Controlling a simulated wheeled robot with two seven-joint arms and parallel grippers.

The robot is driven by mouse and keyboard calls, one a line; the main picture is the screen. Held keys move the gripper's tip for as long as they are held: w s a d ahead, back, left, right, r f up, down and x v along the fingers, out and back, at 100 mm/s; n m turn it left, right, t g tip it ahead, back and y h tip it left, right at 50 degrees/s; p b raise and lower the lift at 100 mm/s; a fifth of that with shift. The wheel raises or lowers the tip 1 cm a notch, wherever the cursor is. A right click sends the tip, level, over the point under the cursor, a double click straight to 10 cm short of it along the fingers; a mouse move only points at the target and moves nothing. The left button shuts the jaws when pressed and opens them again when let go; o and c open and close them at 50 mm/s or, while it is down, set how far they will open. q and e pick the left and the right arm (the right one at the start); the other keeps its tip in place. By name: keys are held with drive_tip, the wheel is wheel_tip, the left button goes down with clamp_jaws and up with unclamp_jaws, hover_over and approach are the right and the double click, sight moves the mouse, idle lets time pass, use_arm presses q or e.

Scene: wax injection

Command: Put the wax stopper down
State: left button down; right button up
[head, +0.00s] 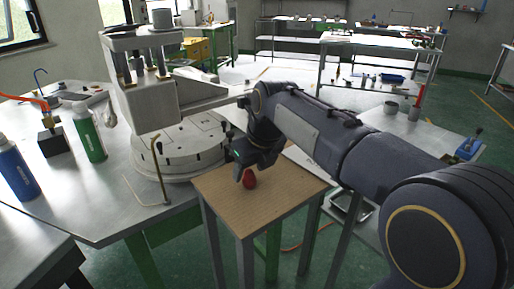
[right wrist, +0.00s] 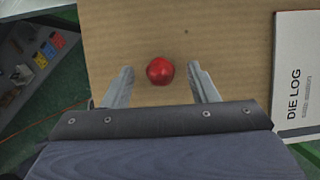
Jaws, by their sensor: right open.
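The wax stopper (right wrist: 160,70) is a small red round piece. It rests on the brown wooden top of a small stand (head: 285,190), and the stopper also shows in the head view (head: 250,179). My right gripper (right wrist: 163,80) is open, with one finger on each side of the stopper and a visible gap on both sides. In the head view my right gripper (head: 244,170) is low over the stand, right at the stopper. My left gripper is not in view.
A white "DIE LOG" booklet (right wrist: 299,75) lies at the right edge of the board. A grey press with a round base (head: 180,150) stands left of the stand. A green bottle (head: 89,134) and a blue bottle (head: 16,172) stand on the metal table. The board around the stopper is clear.

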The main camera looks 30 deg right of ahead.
drive_tip(key=p+v, duration=0.2)
drive_tip(key=v, duration=0.9)
drive_tip(key=s+a+f+n+y, duration=0.1)
drive_tip(key=s+f+n, duration=0.4)
drive_tip(key=n, duration=0.6)
drive_tip(key=s+a+f+n+y, duration=0.1)
drive_tip(key=s+a+f+n, duration=0.3)
drive_tip(key=n, duration=0.7)
drive_tip(key=s+a+f+n+t+y, duration=0.1)
drive_tip(key=s+a+f+n, duration=0.1)
drive_tip(key=s+f+n, duration=0.6)
wheel_tip(320, 180, down, 3)
drive_tip(key=n, duration=0.3)
drive_tip(key=shift+s+a, duration=0.2)
drive_tip(key=shift+a, duration=0.2)
drive_tip(key=shift+r, duration=0.1)
